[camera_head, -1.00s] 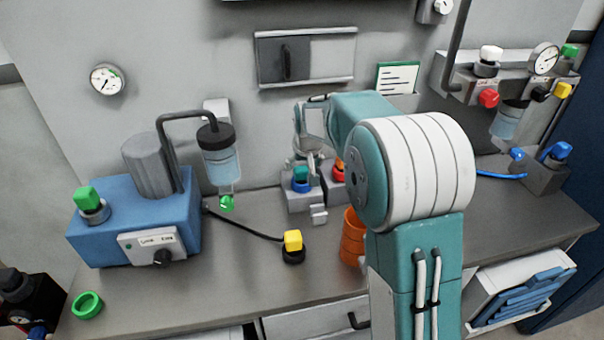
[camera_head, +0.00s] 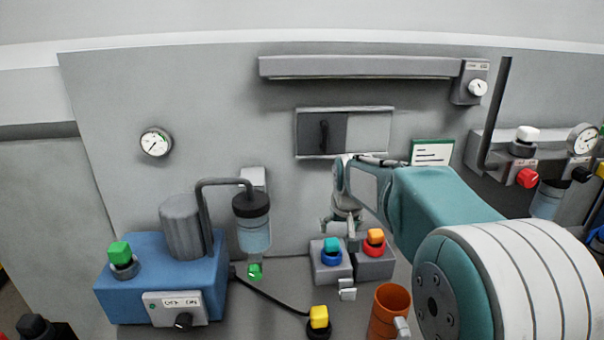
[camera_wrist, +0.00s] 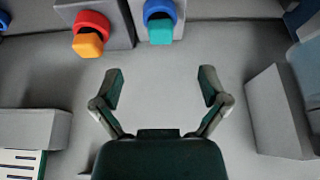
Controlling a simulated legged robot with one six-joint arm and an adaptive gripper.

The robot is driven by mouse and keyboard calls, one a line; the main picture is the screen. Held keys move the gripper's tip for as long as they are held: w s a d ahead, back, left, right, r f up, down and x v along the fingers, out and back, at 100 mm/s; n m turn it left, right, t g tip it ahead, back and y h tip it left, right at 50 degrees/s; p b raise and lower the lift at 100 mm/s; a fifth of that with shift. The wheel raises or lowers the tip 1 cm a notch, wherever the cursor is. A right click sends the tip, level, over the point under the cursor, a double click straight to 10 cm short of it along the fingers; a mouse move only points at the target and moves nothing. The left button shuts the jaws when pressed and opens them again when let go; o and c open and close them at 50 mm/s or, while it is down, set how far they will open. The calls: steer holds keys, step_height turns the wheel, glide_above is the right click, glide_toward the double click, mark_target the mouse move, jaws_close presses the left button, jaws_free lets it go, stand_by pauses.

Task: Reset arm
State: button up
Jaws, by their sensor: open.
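My gripper (camera_wrist: 161,82) is open and empty in the wrist view, its two fingers spread over bare grey surface. In the head view my gripper (camera_head: 342,226) hangs in front of the grey back panel, partly hidden by my own arm. Below it stand two grey blocks, one with a teal cap on a blue ring (camera_head: 331,252), the other with an orange cap on a red ring (camera_head: 375,243). In the wrist view the teal cap (camera_wrist: 161,31) and orange cap (camera_wrist: 88,45) lie beyond the fingertips, apart from them.
A blue pump unit (camera_head: 155,275) stands at the left with a hanging liquid bottle (camera_head: 254,235). An orange cup (camera_head: 389,310) and a yellow-capped plug (camera_head: 319,318) are near the front. A panel with a handle (camera_head: 370,133) is behind my gripper. Valves (camera_head: 527,178) are at the right.

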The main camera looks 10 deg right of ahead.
steer(key=s+r, duration=0.3)
steer(key=s, duration=0.5)
steer(key=s+r, duration=0.3)
steer(key=s, duration=0.6)
steer(key=s+f+t, duration=0.1)
steer(key=s+f, duration=0.3)
steer(key=s, duration=1)
steer(key=shift+s, duration=0.4)
steer(key=shift+w+r, duration=0.1)
steer(key=shift+c, duration=0.2)
